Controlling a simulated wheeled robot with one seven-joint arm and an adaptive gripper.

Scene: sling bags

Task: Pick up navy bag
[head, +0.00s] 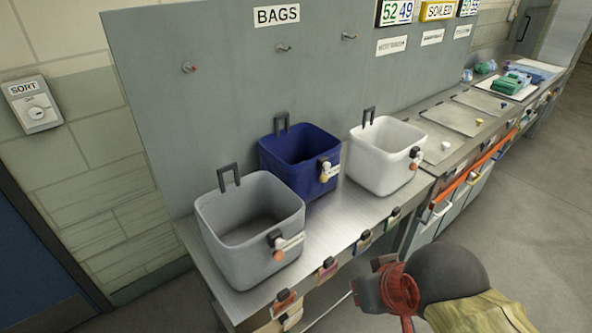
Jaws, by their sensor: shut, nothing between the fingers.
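The navy bag (291,162) stands upright and open-topped on the steel counter, between the grey bag and the white bag. Its dark handle loop (281,122) stands up at the back rim. A tag with a yellowish knob (325,169) hangs on its right side. My gripper (366,291) is at the bottom of the head view, in front of the counter's edge and well apart from the navy bag. It is shut and holds nothing; its fingertips are small and hard to make out.
The grey bag (232,232) stands nearer on the left, the white bag (376,166) on the right. The steel counter (335,222) has bare room in front of the navy bag. Coloured tags hang along its front edge. A grey back panel (225,80) with pegs rises behind.

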